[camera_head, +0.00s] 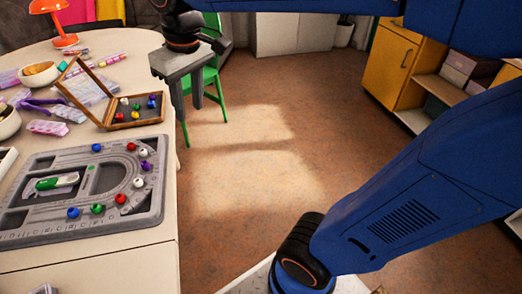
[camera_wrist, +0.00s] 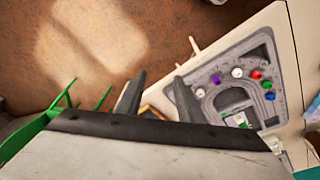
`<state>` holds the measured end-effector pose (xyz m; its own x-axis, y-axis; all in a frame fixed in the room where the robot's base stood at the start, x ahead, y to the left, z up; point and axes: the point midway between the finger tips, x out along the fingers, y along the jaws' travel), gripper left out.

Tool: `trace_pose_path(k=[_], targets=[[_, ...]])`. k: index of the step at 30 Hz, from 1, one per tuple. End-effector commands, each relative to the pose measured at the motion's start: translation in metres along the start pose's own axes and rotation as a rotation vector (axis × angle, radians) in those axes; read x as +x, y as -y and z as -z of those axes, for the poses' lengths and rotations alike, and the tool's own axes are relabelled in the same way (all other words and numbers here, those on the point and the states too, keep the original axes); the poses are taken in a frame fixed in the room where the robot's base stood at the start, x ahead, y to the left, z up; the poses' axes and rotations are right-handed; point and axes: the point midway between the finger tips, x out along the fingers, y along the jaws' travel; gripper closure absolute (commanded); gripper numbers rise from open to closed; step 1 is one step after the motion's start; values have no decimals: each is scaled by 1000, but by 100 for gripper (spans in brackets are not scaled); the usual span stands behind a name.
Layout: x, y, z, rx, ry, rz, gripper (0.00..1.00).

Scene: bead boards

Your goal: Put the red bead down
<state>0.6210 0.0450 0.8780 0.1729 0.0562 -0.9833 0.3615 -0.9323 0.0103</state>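My gripper (camera_head: 194,98) hangs in the air just off the right edge of the table, over the floor, with its fingers pointing down. In the wrist view my gripper (camera_wrist: 160,82) has its two fingers apart, with no bead visible between them. The grey bead board (camera_head: 40,165) lies on the table, with beads in a curved groove. One red bead (camera_head: 131,146) sits near the top of the curve, another red bead (camera_head: 120,198) near the lower right. The board also shows in the wrist view (camera_wrist: 207,107). Which red bead is meant, I cannot tell.
An open wooden box (camera_head: 106,124) with several coloured beads stands behind the board. Bowls, trays and an orange lamp (camera_head: 64,41) fill the back of the table (camera_head: 165,225). A green chair (camera_head: 211,78) stands behind my gripper.

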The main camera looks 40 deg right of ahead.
Motion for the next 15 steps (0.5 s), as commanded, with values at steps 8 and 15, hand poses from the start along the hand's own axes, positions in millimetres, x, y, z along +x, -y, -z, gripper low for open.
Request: trace_pose_path(k=[8, 15], targets=[[32, -40, -92, 175, -109, -41, 65], [67, -55, -156, 300, -190, -80, 65]])
